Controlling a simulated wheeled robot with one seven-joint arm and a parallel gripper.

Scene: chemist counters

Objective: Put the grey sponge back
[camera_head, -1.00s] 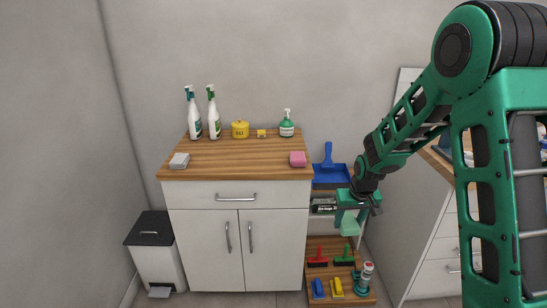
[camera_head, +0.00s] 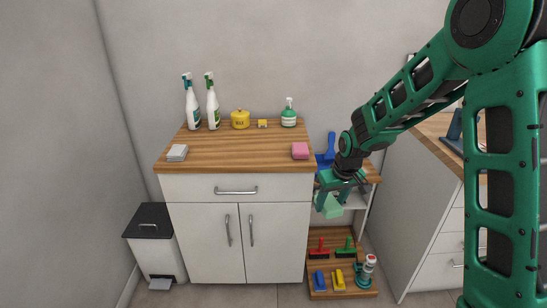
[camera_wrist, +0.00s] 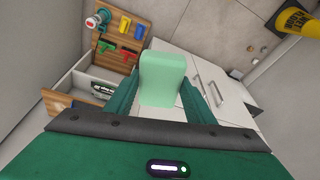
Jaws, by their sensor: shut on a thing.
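A grey sponge (camera_head: 177,152) lies on the wooden counter top (camera_head: 230,160), near its front left corner. My gripper (camera_head: 338,190) is shut on a pale green block, like a sponge (camera_head: 332,207), right of the white cabinet and below counter height. In the wrist view the pale green block (camera_wrist: 162,78) sits between both fingers. A pink sponge (camera_head: 300,151) lies at the counter's front right corner.
Two spray bottles (camera_head: 213,106), a yellow wax tin (camera_head: 240,119), a small yellow block (camera_head: 262,123) and a soap dispenser (camera_head: 289,113) stand along the counter's back. A low wooden shelf (camera_head: 318,290) with brushes is below my gripper. A bin (camera_head: 150,240) stands left.

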